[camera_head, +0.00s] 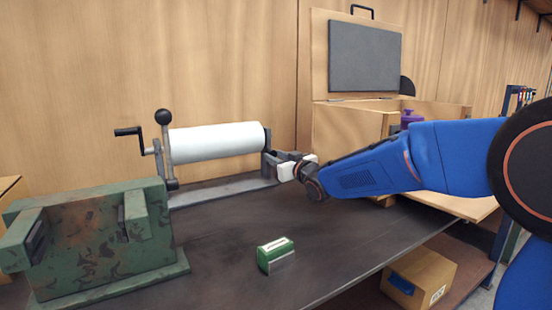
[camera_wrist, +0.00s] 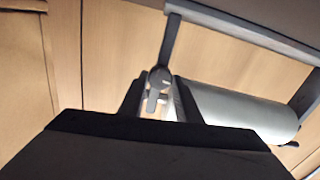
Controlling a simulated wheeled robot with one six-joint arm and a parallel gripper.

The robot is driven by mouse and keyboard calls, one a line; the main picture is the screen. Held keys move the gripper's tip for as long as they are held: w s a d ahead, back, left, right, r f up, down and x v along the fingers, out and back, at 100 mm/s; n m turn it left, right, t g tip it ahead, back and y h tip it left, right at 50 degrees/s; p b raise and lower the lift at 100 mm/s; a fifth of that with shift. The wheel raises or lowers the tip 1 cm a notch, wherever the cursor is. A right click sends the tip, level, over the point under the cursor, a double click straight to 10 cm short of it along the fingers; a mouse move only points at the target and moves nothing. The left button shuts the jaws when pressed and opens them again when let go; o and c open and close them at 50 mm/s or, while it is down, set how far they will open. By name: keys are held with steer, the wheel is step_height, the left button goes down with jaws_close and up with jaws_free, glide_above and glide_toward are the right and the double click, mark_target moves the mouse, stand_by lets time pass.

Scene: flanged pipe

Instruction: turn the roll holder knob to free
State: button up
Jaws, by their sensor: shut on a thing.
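The roll holder (camera_head: 228,187) stands on the bench with a white roll (camera_head: 215,141) lying across it. The roll also shows in the wrist view (camera_wrist: 240,112). A grey knob (camera_wrist: 160,78) sits at the end of the holder, beside the roll's end. My gripper (camera_head: 283,165) reaches in from the right at the holder's right end. In the wrist view my gripper's fingers (camera_wrist: 160,92) stand either side of the knob and are shut on it. In the head view the knob is hidden by the gripper and the holder's end bracket.
A green vise-like block (camera_head: 95,240) stands at the front left. A wooden box with raised lid (camera_head: 322,60) stands behind my arm. The bench centre is mostly clear.

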steer(key=m, duration=1.2)
steer(key=shift+m, duration=0.3)
steer(key=shift+d+f+m, duration=0.1)
steer(key=shift+m, duration=1.8)
steer(key=o, duration=1.1)
steer(key=shift+c, duration=0.2)
